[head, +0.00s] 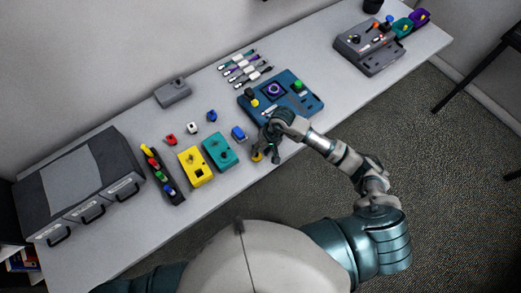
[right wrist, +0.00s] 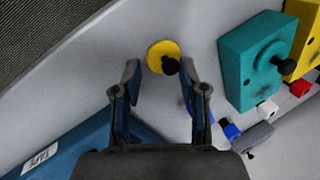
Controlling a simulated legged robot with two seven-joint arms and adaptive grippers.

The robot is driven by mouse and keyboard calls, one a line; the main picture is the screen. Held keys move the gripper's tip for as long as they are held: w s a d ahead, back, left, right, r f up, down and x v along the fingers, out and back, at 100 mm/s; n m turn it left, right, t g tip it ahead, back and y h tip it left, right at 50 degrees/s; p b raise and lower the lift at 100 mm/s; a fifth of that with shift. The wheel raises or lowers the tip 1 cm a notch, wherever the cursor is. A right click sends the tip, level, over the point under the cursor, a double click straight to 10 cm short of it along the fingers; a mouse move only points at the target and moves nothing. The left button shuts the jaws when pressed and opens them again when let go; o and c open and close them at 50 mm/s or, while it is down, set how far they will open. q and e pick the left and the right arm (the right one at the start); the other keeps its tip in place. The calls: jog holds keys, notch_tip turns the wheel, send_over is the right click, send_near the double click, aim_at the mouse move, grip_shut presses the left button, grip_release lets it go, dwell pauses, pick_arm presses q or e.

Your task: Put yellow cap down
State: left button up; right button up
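The yellow cap (right wrist: 160,53), a round yellow disc with a black knob, lies on the table in the right wrist view. It also shows in the head view (head: 257,157), partly beside my right gripper's fingers. My right gripper (head: 267,151) points down over the table in front of the blue console. In the right wrist view, the two fingers of the right gripper (right wrist: 160,68) are apart, with the cap just beyond and between their tips. The right fingertip is close to the black knob; I cannot tell whether they touch. My left gripper is out of view.
A teal box (head: 220,151) and a yellow box (head: 195,167) stand left of my right gripper. The blue console (head: 309,104) is behind it. A small blue connector (head: 238,133) lies close by. Bare table (head: 225,190) runs along the front edge.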

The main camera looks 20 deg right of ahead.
jog(key=shift+a+r+p, duration=0.1)
jog(key=shift+r+p, duration=0.15)
jog(key=shift+p, duration=0.05)
jog(key=b+v, duration=0.2)
jog(key=v, duration=0.9)
jog(key=shift+r, duration=0.4)
jog(key=shift+a, duration=0.2)
